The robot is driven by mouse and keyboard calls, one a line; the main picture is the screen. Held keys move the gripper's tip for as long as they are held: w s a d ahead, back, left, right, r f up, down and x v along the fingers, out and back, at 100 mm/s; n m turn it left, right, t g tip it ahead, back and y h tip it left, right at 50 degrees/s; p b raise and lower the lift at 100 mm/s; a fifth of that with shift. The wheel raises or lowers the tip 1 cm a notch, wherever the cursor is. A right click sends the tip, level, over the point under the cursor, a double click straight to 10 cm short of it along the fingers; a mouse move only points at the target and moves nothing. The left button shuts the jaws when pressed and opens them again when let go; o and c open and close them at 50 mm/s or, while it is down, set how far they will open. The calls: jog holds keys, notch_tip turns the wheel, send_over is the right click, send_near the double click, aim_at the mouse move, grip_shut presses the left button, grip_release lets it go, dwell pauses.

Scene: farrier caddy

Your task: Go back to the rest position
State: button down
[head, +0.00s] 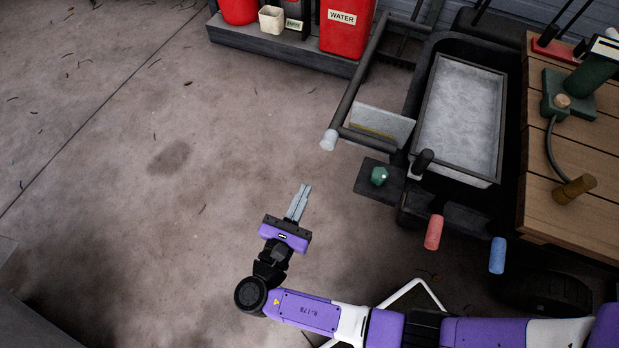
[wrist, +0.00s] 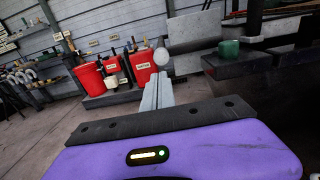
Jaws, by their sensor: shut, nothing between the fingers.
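My gripper (head: 299,203) is shut and empty, its grey fingers together. In the head view it hangs over bare concrete floor, left of the caddy and clear of it. The fingers also show in the wrist view (wrist: 157,92), pointing ahead toward the red containers. My purple arm reaches in from the lower right of the head view.
The caddy holds a grey tray (head: 418,117) and a wooden top (head: 575,150). Its pale-tipped handle (head: 328,140) sticks out ahead of my gripper. A green knob (head: 379,176), red grip (head: 434,232) and blue grip (head: 497,255) are right. A red WATER container (head: 345,38) stands behind. Left floor is clear.

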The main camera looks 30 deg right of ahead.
jog(key=shift+v, duration=1)
